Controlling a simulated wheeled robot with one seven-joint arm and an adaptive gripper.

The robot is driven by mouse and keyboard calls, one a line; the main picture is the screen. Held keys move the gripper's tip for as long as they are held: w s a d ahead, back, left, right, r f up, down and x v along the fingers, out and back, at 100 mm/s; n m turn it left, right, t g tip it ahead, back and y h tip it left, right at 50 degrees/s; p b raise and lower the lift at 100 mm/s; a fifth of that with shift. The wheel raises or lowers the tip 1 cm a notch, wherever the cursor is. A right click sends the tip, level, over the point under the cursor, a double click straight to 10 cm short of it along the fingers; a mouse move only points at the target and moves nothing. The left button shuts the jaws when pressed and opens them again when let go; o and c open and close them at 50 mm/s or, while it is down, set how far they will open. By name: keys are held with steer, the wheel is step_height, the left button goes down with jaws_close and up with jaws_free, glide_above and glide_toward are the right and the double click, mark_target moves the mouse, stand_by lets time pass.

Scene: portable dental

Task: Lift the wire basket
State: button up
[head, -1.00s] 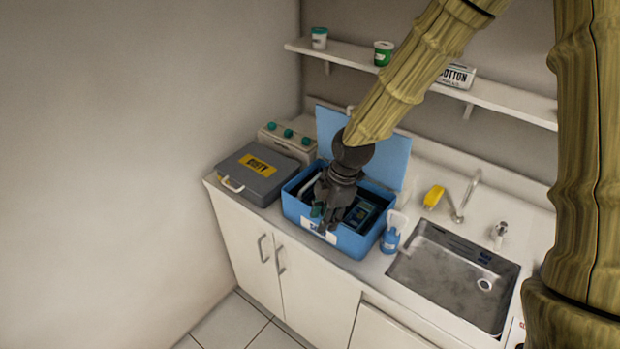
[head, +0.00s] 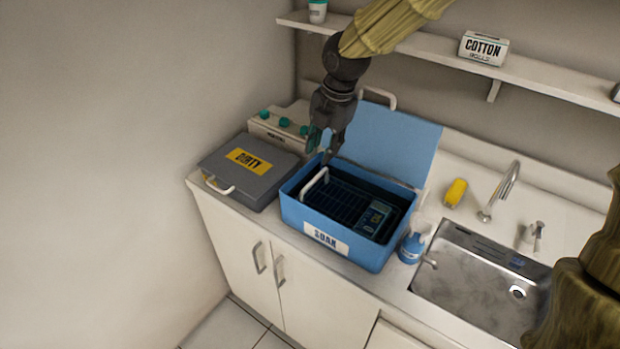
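The wire basket (head: 338,204) is a dark grid sitting inside the open blue box labelled SOAK (head: 303,221). A white handle (head: 314,184) stands up at the basket's left end. A small blue device with a display (head: 374,217) lies in the box on the right. My gripper (head: 321,152) hangs above the back left of the box, higher than the white handle and apart from it. Its fingers look spread, with nothing between them. The basket's lower part is hidden by the box walls.
The box's blue lid (head: 390,142) stands open behind it. A grey DIRTY case (head: 240,178) is close on the left, with a white unit with teal knobs (head: 280,128) behind. A blue bottle (head: 411,248) and sink (head: 480,285) are right. A shelf (head: 530,86) runs above.

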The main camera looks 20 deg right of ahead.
mark_target(312, 181)
steer(key=shift+w+a+f+p, duration=0.2)
steer(key=shift+w+f+p, duration=0.15)
steer(key=shift+f, duration=1.55)
steer(key=shift+w+a+f+p, duration=0.3)
steer(key=shift+w+f, duration=0.15)
steer(key=shift+f, duration=1.5)
steer(key=shift+w+a+f+p, duration=0.15)
steer(key=shift+w+f+p, duration=0.2)
steer(key=shift+f, duration=1.55)
jaws_close()
